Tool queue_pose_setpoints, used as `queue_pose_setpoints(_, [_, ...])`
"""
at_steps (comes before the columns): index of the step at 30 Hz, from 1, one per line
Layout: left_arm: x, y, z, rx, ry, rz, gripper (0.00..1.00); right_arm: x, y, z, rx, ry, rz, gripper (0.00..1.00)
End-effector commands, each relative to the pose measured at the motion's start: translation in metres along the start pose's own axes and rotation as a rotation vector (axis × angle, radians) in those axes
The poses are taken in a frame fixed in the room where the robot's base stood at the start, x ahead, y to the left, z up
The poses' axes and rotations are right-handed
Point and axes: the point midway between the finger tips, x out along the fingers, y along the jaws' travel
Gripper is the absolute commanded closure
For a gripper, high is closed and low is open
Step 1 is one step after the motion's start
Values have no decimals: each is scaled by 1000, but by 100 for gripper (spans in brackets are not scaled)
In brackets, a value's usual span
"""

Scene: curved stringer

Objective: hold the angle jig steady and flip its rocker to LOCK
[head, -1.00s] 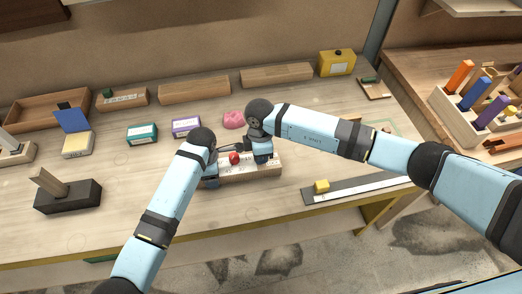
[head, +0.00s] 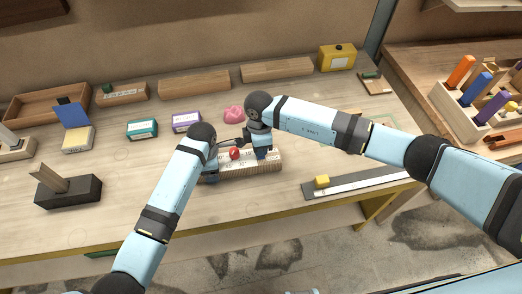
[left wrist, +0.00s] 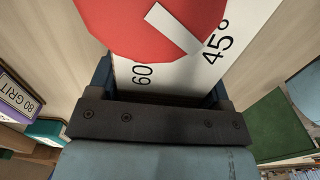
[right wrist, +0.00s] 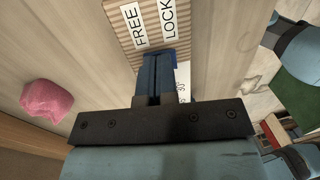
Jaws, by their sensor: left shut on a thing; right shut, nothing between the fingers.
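The angle jig (head: 250,166) is a wooden block on the bench with a white degree scale and a red knob (head: 235,153). My left gripper (head: 212,173) is shut on its left end; in the left wrist view its fingers straddle the scale plate by the 60 mark, and the red disc (left wrist: 150,25) fills the top. My right gripper (head: 264,154) is shut and empty over the right end. In the right wrist view its closed fingertips (right wrist: 160,62) are just below the FREE label (right wrist: 133,23) and LOCK label (right wrist: 168,18). The rocker cannot be made out.
A pink lump (head: 234,112), a purple box (head: 186,122) and a teal box (head: 142,128) lie behind the jig. A steel rule (head: 360,185) with a yellow block (head: 321,181) lies to the right. A dark block (head: 68,194) stands at left.

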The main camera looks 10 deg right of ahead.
Motion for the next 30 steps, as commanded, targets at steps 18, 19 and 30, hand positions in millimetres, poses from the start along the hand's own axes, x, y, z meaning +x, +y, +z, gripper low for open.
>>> queue_pose_setpoints(18, [1,0,0,-3,0,-1,70,-39,1,0,-1,2,3,100])
queue_pose_setpoints(19, [1,0,0,-3,0,-1,70,-47,1,-1,-2,2,4,100])
queue_pose_setpoints(30, [1,0,0,-3,0,-1,70,-124,1,-1,-1,1,3,100])
